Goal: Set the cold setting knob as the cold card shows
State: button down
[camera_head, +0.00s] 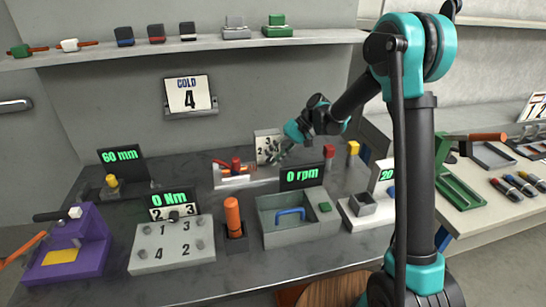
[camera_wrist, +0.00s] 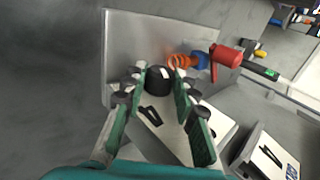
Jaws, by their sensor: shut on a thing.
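The cold card (camera_head: 188,93) hangs on the back wall and reads "COLD" with a large 4. A pale panel (camera_head: 262,137) with digits, 2 and 3 among them, stands at the back of the bench, partly hidden behind my gripper (camera_head: 274,154). The green-lined fingers of my gripper (camera_wrist: 161,84) are shut on the knob, one on each side. A dark digit shows below the knob on a white face; the other digits are hidden or unclear.
A red-handled fixture (camera_head: 235,172) stands left of the gripper, close to the knob. A "0 rpm" display (camera_head: 302,176) and a grey tray (camera_head: 268,228) with a blue handle are in front. A plate with several digits (camera_head: 172,244) lies front left.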

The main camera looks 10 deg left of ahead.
jog(key=shift+w+d+f+g+y, duration=0.1)
jog(key=shift+d+f+g+y, duration=0.15)
jog(key=shift+y, duration=0.35)
jog(key=shift+g+y, duration=0.65)
jog(key=shift+y, duration=0.65)
jog(key=c, duration=1.2)
grip_release()
notch_tip(320, 180, up, 10)
jog(key=shift+f, duration=0.1)
